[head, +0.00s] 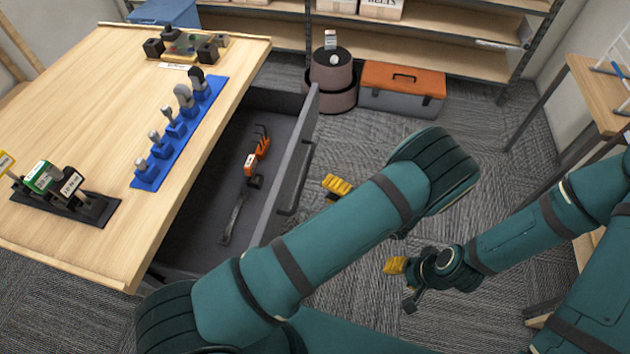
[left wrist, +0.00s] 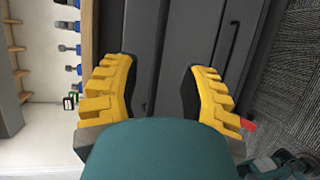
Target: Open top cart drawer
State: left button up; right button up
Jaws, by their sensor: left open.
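The cart (head: 130,80) has a pale wood top. Its top drawer (head: 205,215) is pulled out, showing a wrench and orange-handled tools inside. The grey drawer front carries a dark bar handle (head: 296,178). My left gripper (head: 337,186) is just right of this front, mostly hidden behind my left arm. In the left wrist view its two yellow fingers (left wrist: 160,95) are spread, with dark grey cart front between them and nothing visibly gripped.
Blue (head: 178,130) and black (head: 68,205) tool holders stand on the cart top. A grey toolbox with an orange lid (head: 403,80) and a round brown stand (head: 332,80) sit by the back shelves. Carpet is clear right of the drawer, beyond my arms.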

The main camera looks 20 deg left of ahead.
pick_arm(q)
jog(key=shift+v, duration=1.65)
jog(key=s+f+n+g+h, duration=0.4)
jog(key=s+n+g+h, duration=0.15)
jog(key=s+n, duration=0.3)
jog(key=s+f+n+g+h, duration=0.45)
jog(key=s+n+h, duration=0.3)
jog(key=n, duration=0.25)
jog(key=r+n+t+h, duration=0.1)
jog(key=n+t+h, duration=0.1)
jog(key=n, duration=0.5)
jog(key=w+r+n+t+h, duration=0.1)
jog(key=r+n+t+h, duration=0.1)
jog(key=n, duration=0.5)
jog(key=w+r+n+t+h, duration=0.1)
jog(key=r+n+t+h, duration=0.1)
jog(key=n, duration=0.5)
jog(key=shift+n+t, duration=0.35)
jog(key=shift+t, duration=0.15)
jog(key=shift+s, duration=0.15)
